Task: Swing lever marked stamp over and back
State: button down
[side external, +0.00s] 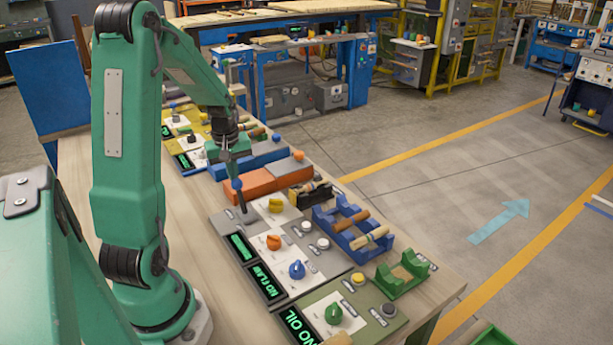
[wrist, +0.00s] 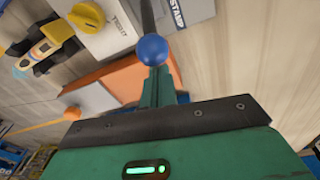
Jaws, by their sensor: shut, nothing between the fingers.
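The stamp lever is a dark rod with a blue ball knob (side external: 237,184), standing on a grey plate (side external: 250,218) in the side view. It leans slightly, its knob end to the left of its foot. In the wrist view the blue knob (wrist: 152,49) is at upper centre, with the blue label STAMP (wrist: 177,12) beside the rod. My gripper (side external: 235,172) is shut and empty, pointing down right at the knob. In the wrist view its green fingers (wrist: 158,85) end at the knob's near side; I cannot tell whether they touch it.
An orange block (side external: 262,184) lies close behind the lever. A blue rack (side external: 345,232) with wooden pieces is to the right. The bench at left of the panels is clear.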

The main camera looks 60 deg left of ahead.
jog(key=shift+d+r, duration=0.3)
jog(key=shift+d, duration=0.2)
dwell(0.5)
jog(key=shift+d+r, duration=0.4)
jog(key=shift+d, duration=0.4)
jog(key=d, duration=0.4)
jog(key=shift+d+r, duration=0.25)
jog(key=shift+r, duration=0.25)
jog(key=shift+r, duration=0.65)
jog(key=shift+a, duration=0.1)
